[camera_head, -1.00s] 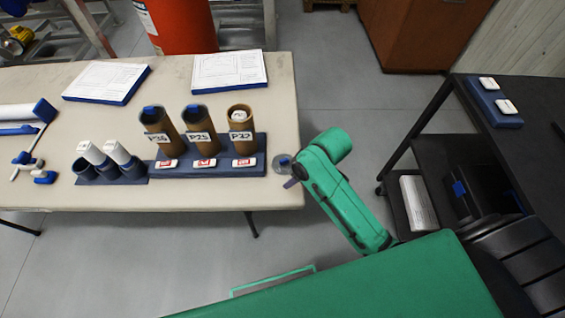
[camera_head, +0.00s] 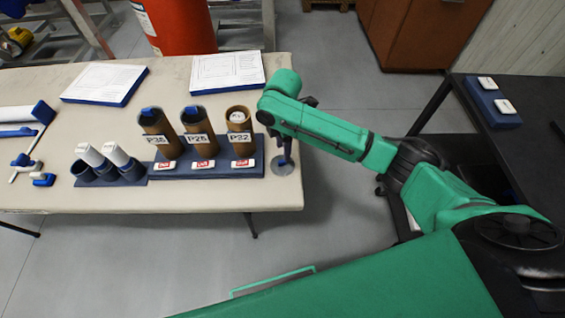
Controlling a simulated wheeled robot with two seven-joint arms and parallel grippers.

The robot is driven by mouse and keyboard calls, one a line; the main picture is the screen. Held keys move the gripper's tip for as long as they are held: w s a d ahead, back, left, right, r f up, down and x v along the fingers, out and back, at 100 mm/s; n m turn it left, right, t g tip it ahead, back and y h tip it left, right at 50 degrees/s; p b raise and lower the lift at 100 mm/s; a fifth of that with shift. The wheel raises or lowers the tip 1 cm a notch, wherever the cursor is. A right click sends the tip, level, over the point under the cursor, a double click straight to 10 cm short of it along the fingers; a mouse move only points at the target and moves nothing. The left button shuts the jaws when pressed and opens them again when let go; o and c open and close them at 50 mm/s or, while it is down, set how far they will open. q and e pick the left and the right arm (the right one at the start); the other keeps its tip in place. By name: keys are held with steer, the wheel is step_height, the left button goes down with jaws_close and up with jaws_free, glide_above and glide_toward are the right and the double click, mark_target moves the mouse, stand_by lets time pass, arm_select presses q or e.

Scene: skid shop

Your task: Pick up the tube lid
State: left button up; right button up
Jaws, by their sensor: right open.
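A round grey lid (camera_head: 284,170) lies flat on the beige table near its right edge, right of the blue tube rack (camera_head: 221,171). A small blue part shows at its middle; I cannot tell whether it belongs to the lid or my fingers. My right gripper (camera_head: 283,153) points down directly over the lid, open, with its fingers partly hidden; I cannot tell whether they touch it. Three brown tubes stand in the rack. The P36 tube (camera_head: 153,121) and the P25 tube (camera_head: 193,116) show blue at their tops. The P22 tube (camera_head: 237,116) is open with something white inside. My left gripper is out of view.
A small blue holder (camera_head: 130,172) with white rolls stands left of the rack. Two documents on blue boards, one left (camera_head: 105,80) and one right (camera_head: 228,70), lie behind the tubes. A dark cart (camera_head: 545,130) stands right. Bare floor lies between table and cart.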

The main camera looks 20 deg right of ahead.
mark_target(283, 163)
step_height(283, 163, down, 6)
steer(key=shift+a+f+p, duration=0.1)
steer(key=shift+f+p, duration=0.05)
steer(key=shift+p, duration=0.2)
jaws_close()
